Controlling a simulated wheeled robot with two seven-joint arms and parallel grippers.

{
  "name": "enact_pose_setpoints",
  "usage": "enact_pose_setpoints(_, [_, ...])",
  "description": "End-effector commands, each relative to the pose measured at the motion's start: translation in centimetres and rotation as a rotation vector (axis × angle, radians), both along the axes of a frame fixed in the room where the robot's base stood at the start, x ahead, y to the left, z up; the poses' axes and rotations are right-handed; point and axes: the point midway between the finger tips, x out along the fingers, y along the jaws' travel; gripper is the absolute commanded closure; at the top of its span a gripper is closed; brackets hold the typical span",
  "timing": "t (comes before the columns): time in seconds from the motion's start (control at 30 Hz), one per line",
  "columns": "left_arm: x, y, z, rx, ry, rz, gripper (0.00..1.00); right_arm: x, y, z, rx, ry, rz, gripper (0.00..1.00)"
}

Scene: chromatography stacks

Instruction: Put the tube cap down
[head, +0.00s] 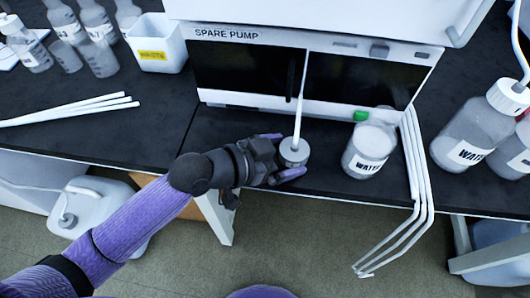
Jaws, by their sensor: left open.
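The tube cap (294,152) is a round grey-white cap with a white tube rising from its top, in front of the spare pump. It looks upright on the dark bench near the front edge, though its underside is hard to see. My left gripper (284,157) reaches in from the left. Its purple-tipped fingers are open, one behind the cap and one in front of it. Whether a finger touches the cap is unclear. My right gripper is not in view.
A water bottle (369,149) without a cap stands to the right, with a green object (362,116) behind it. White tubes (412,170) hang over the bench edge. The spare pump (245,75) stands behind. A waste bin (157,45) and larger water bottle (470,135) stand farther out.

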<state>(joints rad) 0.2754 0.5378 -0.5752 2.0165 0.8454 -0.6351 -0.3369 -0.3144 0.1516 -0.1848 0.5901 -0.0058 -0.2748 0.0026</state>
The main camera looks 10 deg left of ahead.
Motion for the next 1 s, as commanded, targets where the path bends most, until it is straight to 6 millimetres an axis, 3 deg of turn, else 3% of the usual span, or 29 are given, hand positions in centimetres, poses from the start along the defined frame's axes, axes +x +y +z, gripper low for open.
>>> enact_pose_setpoints(0.17, [-0.7, 1.0, 0.7, 0.002, -0.002, 0.001, 0.00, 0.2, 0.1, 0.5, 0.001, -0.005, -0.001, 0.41])
enact_pose_setpoints(0.4, [-4.4, 5.8, 3.2, 0.009, 0.000, -0.001, 0.00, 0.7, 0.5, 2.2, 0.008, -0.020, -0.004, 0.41])
enact_pose_setpoints(0.6, [-6.3, 8.3, 4.3, 0.005, 0.001, -0.002, 0.00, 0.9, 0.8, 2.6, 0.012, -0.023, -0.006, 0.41])
enact_pose_setpoints(1.0, [-6.7, 8.8, 4.6, -0.002, -0.001, -0.001, 0.00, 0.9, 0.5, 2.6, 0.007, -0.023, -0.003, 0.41])
